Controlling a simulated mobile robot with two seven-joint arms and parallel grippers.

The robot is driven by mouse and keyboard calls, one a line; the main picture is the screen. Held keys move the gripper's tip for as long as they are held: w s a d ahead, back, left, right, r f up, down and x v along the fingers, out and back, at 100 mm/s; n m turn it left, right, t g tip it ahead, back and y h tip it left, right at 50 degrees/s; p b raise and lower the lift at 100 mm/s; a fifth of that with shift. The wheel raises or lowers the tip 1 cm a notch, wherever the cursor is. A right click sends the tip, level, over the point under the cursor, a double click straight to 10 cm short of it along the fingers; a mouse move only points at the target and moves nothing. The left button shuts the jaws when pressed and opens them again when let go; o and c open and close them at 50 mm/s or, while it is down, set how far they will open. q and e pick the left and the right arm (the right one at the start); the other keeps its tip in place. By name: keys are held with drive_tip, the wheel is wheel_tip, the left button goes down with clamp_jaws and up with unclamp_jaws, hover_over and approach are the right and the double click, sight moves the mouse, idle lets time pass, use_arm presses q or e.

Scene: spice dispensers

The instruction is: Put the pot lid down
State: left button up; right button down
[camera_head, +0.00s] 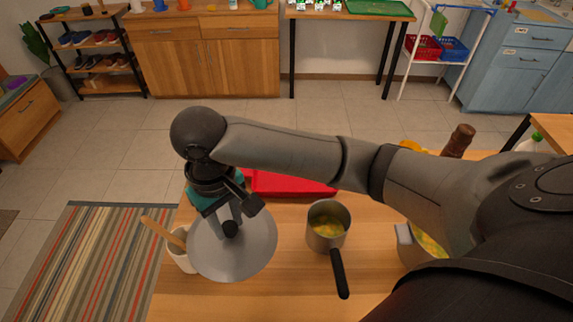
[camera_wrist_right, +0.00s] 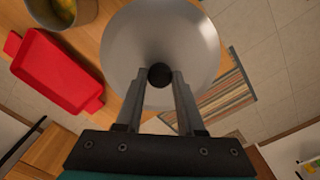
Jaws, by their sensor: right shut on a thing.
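The pot lid (camera_head: 250,255) is a round grey metal disc with a dark knob. My right gripper (camera_head: 231,228) is shut on its knob, at the left part of the wooden table. In the right wrist view the lid (camera_wrist_right: 158,35) shows beyond the fingers, and its dark knob (camera_wrist_right: 160,76) is between the fingertips. Whether the lid touches the table cannot be told. A saucepan (camera_head: 326,238) with yellow-green food and a dark handle stands uncovered to the right of the lid. A second pot (camera_head: 405,236) with similar food is partly hidden by my right arm. My left gripper is out of view.
A white cup with wooden utensils (camera_head: 181,262) stands close to the lid's left edge. A red tray (camera_head: 290,184) lies behind the saucepan. A brown pepper mill (camera_head: 459,140) stands at the right. Bare tabletop (camera_head: 285,296) shows in front of the lid and saucepan.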

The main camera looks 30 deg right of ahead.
sight(235, 242)
drive_tip(key=shift+f, duration=0.1)
drive_tip(key=shift+d+f+b, duration=0.1)
drive_tip(key=shift+f+b, duration=2.3)
drive_tip(key=shift+f, duration=7.5)
drive_tip(key=shift+f, duration=0.1)
drive_tip(key=c, duration=0.5)
unclamp_jaws()
wheel_tip(235, 242, up, 12)
drive_tip(key=p, duration=0.3)
